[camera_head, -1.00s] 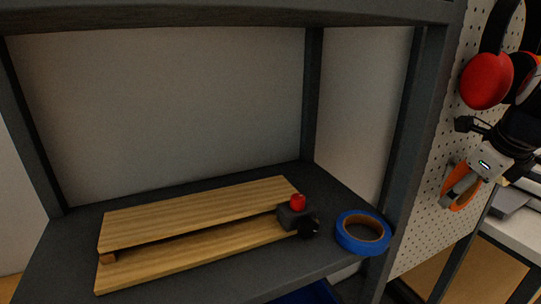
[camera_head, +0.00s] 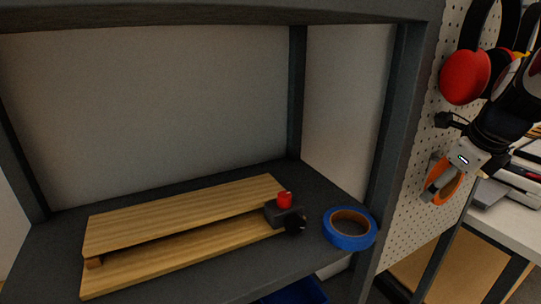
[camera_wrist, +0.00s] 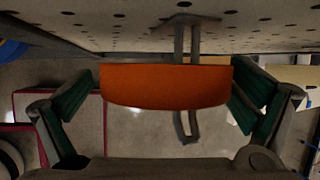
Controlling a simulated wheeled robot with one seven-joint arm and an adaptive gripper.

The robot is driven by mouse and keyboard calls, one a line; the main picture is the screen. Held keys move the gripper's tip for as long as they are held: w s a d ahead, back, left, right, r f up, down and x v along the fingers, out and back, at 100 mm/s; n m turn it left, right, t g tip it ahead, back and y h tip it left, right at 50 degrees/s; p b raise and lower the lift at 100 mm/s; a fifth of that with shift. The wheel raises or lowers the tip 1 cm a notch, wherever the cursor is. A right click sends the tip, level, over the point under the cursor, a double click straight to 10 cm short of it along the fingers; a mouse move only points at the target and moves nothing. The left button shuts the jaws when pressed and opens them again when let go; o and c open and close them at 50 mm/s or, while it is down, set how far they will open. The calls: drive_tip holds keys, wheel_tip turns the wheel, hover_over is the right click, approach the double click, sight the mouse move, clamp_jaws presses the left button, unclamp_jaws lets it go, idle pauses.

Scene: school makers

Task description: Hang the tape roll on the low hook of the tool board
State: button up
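An orange ring-shaped roll (camera_wrist: 166,86), which looks like the tape roll, is at the pegboard (camera_head: 411,220). It also shows in the head view (camera_head: 447,187). My gripper (camera_wrist: 166,75) has its green finger pads on either side of the roll, widely spaced, with the tips against its edges. A grey metal hook (camera_wrist: 186,128) shows above and below the roll's near wall, so it appears to run through the ring. Whether the roll's weight rests on the hook is hidden. A blue tape roll (camera_head: 349,229) lies flat on the shelf, apart from my gripper.
Red ear defenders (camera_head: 465,76) hang on the board above, close to my arm. Wooden boards (camera_head: 180,215) and a dark clamp-like block with a red knob (camera_head: 284,199) lie on the shelf. A dark post (camera_head: 395,130) stands left of the pegboard. A white table (camera_head: 505,217) is at right.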

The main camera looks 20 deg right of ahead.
drive_tip(key=shift+s+r, duration=0.1)
drive_tip(key=shift+r, duration=0.1)
drive_tip(key=s+a, duration=0.7)
drive_tip(key=s, duration=0.3)
drive_tip(key=w+a+r+n+y+p, duration=0.1)
drive_tip(key=w+a+r+n+p, duration=0.15)
drive_tip(key=a+n, duration=0.45)
drive_tip(key=w+a+r+n+y+p, duration=0.1)
drive_tip(key=w+a+r+n+p, duration=0.15)
drive_tip(key=a+n, duration=0.5)
drive_tip(key=s+a+r+n+p, duration=0.1)
drive_tip(key=a+n, duration=0.4)
drive_tip(key=n, duration=0.5)
drive_tip(key=s+a+r+n+y+p, duration=0.1)
drive_tip(key=s+a+n+p, duration=0.2)
drive_tip(key=a+n, duration=0.3)
drive_tip(key=shift+s+a+r+n+g, duration=0.2)
drive_tip(key=shift+s+r+n+g, duration=0.25)
drive_tip(key=shift+n, duration=1.5)
drive_tip(key=shift+c, duration=0.2)
